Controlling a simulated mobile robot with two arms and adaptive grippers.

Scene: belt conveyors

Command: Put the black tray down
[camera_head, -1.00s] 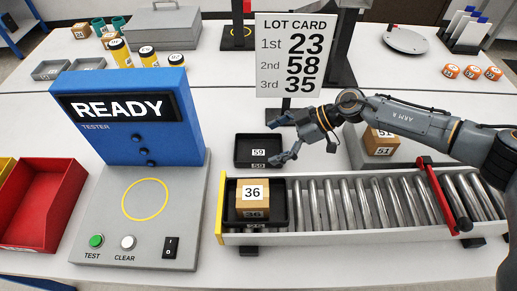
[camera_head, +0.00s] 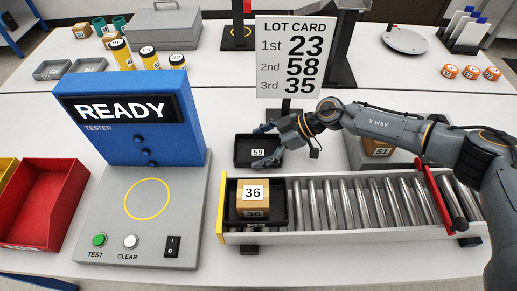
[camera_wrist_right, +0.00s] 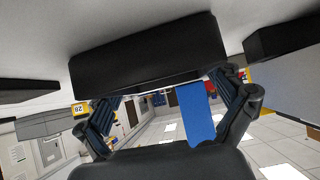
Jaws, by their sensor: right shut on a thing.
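A small black tray (camera_head: 241,160) with a 59 label is on the white table behind the left end of the roller conveyor. I cannot tell whether it is flat on the table or slightly raised. My right gripper (camera_head: 265,145) reaches in from the right, with its fingers at the tray's right side, shut on it. In the right wrist view the black tray (camera_wrist_right: 150,55) lies across the ends of the fingers (camera_wrist_right: 170,95). A second black tray (camera_head: 282,212) sits at the conveyor's left end with a cardboard box (camera_head: 253,205) labelled 36 in it. My left gripper is not visible.
The roller conveyor (camera_head: 350,236) has a red bar (camera_head: 438,200) across it. The blue tester (camera_head: 130,115) stands left. The lot card (camera_head: 296,58) stands behind the tray. A box (camera_head: 380,148) labelled 51 is behind the conveyor. A red bin (camera_head: 45,205) is far left.

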